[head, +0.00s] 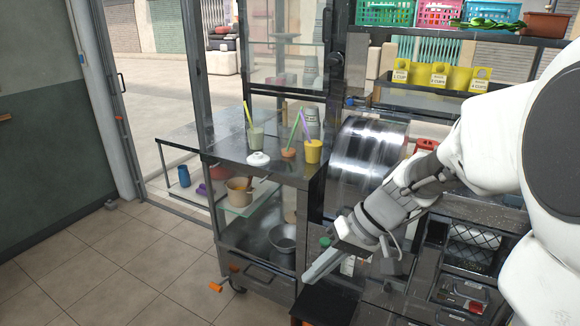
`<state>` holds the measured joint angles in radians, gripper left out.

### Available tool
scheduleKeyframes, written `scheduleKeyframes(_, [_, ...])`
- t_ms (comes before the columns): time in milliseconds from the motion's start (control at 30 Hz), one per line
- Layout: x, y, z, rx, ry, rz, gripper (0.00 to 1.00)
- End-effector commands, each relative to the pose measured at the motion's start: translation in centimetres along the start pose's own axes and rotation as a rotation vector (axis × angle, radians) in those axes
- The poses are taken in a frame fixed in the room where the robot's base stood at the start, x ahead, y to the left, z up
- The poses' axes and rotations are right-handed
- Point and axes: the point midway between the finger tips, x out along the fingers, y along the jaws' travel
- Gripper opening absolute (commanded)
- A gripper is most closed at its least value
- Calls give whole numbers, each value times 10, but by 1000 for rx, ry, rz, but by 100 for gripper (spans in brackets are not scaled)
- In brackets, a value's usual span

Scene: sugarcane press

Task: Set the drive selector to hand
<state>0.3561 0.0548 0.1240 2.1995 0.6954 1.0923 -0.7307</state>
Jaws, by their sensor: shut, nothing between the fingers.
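My gripper (318,268) is shut and empty. It points down and to the left in front of the press cabinet, at the lower middle of the head view. The steel press drum (366,152) stands behind my arm. I cannot make out the drive selector for certain. My arm and gripper hide part of the press front. A small green round part (325,242) shows just above the gripper; I cannot tell what it is.
A steel counter (228,151) to the left holds cups with straws and a white lid (258,158). An orange handle (216,287) sticks out low at the left. Yellow cup holders (438,76) and coloured crates (385,12) are above. The tiled floor (120,265) at left is clear.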

Motion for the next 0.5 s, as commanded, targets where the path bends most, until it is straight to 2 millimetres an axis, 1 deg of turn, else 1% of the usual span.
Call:
scheduleKeyframes(33, [10,11,-8,28,10,-42,0])
scheduleKeyframes(100, [17,21,-21,56,33,-100,0])
scheduleKeyframes(267, [33,48,-49,121,101,-226,0])
scheduleKeyframes(367, [41,69,-67,163,155,-303,0])
scheduleKeyframes(500, [52,102,-90,224,244,-401,0])
